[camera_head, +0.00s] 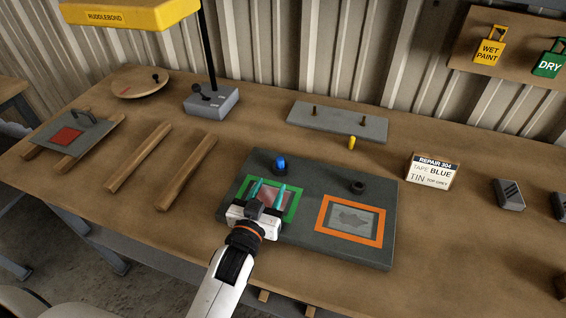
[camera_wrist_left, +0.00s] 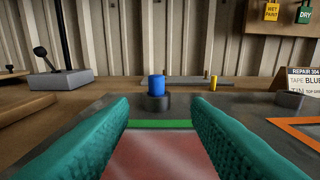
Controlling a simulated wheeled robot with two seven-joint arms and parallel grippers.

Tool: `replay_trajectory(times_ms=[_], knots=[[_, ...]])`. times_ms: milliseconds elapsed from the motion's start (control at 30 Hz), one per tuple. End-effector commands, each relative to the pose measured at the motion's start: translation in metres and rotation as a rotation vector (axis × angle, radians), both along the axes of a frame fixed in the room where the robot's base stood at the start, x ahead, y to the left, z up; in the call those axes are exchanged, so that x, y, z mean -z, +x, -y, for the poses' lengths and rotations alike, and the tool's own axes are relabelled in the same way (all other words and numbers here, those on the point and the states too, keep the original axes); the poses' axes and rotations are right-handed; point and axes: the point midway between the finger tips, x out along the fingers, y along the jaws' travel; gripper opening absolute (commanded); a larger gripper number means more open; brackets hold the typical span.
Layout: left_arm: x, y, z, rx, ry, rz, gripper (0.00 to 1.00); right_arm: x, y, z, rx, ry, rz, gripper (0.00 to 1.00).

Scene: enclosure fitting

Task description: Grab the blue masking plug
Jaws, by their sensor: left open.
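The blue masking plug (camera_head: 280,162) stands upright in a dark round collar on the grey panel (camera_head: 308,246), behind the green-framed square. It also shows in the left wrist view (camera_wrist_left: 157,85), centred beyond my fingers. My left gripper (camera_head: 267,192) is open and empty over the green-framed square (camera_head: 294,206). Its teal fingers point toward the plug and stop short of it. In the left wrist view, the left gripper's fingers (camera_wrist_left: 158,125) lie on either side of the plug's line. My right gripper is not in view.
An orange-framed square (camera_head: 350,222) and an empty dark collar (camera_head: 358,187) are on the panel's right side. A yellow peg (camera_head: 351,143), a grey plate with pegs (camera_head: 336,122) and a repair card (camera_head: 433,171) stand behind. Wooden bars (camera_head: 187,172) lie left.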

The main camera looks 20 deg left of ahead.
Motion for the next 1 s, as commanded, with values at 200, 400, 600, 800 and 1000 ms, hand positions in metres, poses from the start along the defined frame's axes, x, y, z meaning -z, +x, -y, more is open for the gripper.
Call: replay_trajectory(times_ms=[200, 400, 600, 800, 1000], knots=[[-0.001, 0.039, 0.001, 0.000, 0.001, -0.001, 0.44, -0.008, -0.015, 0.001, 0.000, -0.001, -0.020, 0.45], [0.000, 0.053, 0.001, -0.001, 0.000, -0.002, 0.44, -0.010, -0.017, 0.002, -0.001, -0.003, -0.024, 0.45], [-0.004, 0.081, -0.002, -0.001, 0.001, -0.002, 0.44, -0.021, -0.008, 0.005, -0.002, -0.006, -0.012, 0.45], [0.000, 0.101, -0.001, -0.001, 0.001, -0.002, 0.44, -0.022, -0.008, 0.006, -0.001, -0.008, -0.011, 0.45], [0.001, 0.102, -0.001, -0.001, 0.001, -0.003, 0.44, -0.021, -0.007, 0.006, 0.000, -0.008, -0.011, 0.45]])
